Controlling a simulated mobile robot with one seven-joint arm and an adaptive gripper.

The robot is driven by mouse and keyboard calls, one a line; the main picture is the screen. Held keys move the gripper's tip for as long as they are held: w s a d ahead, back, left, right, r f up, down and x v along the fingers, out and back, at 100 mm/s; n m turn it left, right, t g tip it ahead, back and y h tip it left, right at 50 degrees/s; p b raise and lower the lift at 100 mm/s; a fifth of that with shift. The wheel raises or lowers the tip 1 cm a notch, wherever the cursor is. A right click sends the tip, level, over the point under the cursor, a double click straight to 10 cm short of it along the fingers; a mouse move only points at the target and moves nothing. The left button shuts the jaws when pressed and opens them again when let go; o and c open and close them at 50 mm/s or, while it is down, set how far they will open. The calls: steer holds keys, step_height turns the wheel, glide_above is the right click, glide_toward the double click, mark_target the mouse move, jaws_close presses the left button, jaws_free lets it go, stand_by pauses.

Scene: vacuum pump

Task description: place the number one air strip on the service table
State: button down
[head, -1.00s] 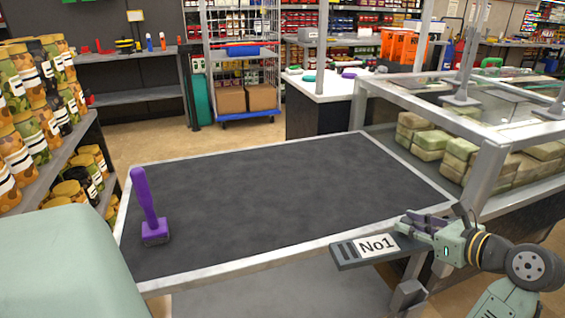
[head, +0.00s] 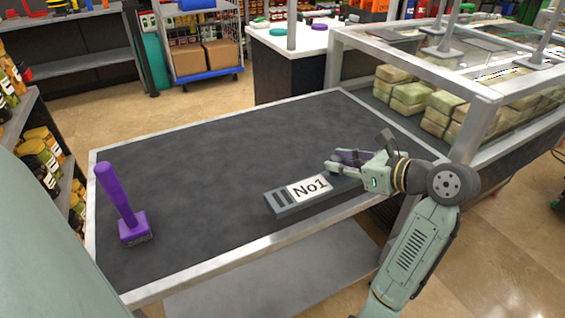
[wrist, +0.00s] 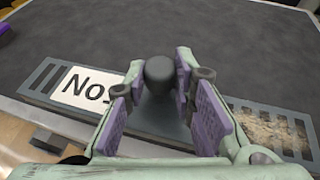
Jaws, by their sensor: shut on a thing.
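The number one air strip (head: 300,194) is a flat grey bar with slots and a white "No1" label. It lies over the front part of the dark service table (head: 215,155); I cannot tell if it touches the top or hovers just above. My gripper (head: 338,164) is at its right part. In the wrist view the strip (wrist: 45,78) runs across below my gripper (wrist: 158,75), whose purple-padded fingers are shut on its dark round knob. A slotted part with brownish dust shows right of the fingers.
A purple-handled tool (head: 120,205) stands at the table's left end. A metal-framed glass case (head: 420,75) with wrapped bales borders the table's right side. The table's middle and back are clear. Shelves with cans (head: 40,150) stand at the left.

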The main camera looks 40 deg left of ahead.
steer(key=s+a, duration=0.1)
steer(key=a, duration=0.2)
steer(key=s+a, duration=0.2)
steer(key=a, duration=0.1)
steer(key=s+a+f+p, duration=0.1)
steer(key=a, duration=0.1)
steer(key=shift+s+a, duration=0.3)
steer(key=shift+a, duration=0.1)
steer(key=shift+s+a+f, duration=0.1)
steer(key=shift+a+f, duration=0.1)
steer(key=shift+f, duration=0.4)
steer(key=shift+s+a+f, duration=0.1)
steer(key=shift+a+f, duration=0.1)
steer(key=shift+f, duration=0.35)
steer(key=shift+s+a+f, duration=0.1)
steer(key=shift+a+f, duration=0.1)
steer(key=shift+f, duration=0.4)
steer(key=shift+f+p, duration=0.15)
steer(key=shift+p, duration=0.25)
steer(key=c, duration=1.4)
jaws_free()
steer(key=shift+o, duration=0.2)
